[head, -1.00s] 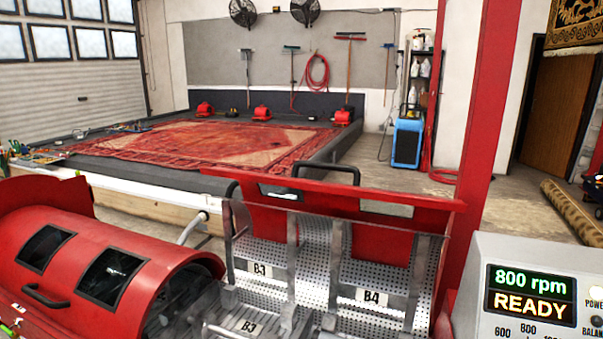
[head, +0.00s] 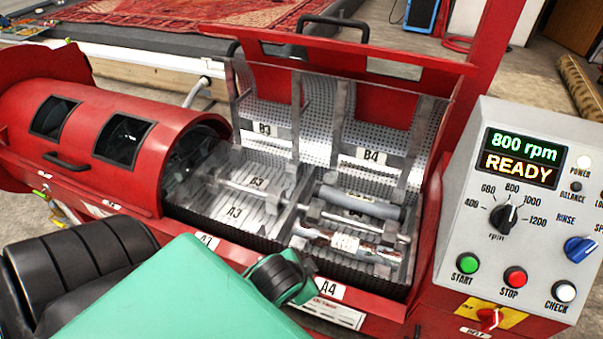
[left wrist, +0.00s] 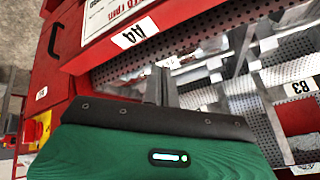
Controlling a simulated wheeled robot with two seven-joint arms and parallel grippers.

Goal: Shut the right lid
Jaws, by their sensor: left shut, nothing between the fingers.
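The right lid (head: 388,132) stands open, tilted up at the back of the red machine. Its perforated inner face carries labels B3 and B4, and a black handle (head: 335,22) shows above its top edge. Part of the lid (left wrist: 285,70) also shows in the left wrist view. The opening below it is uncovered. My left arm comes in from the lower left in front of the opening. My left gripper (left wrist: 158,86) is shut and empty, near the front edge by the A4 label, apart from the lid. My right gripper is not in view.
The left lid (head: 85,120) is closed, with two windows and a handle. Rollers and wrapped items (head: 350,242) lie in the open drum. A control panel (head: 525,200) reading 800 rpm READY stands at the right, beside a red post. A rug (head: 210,14) lies behind.

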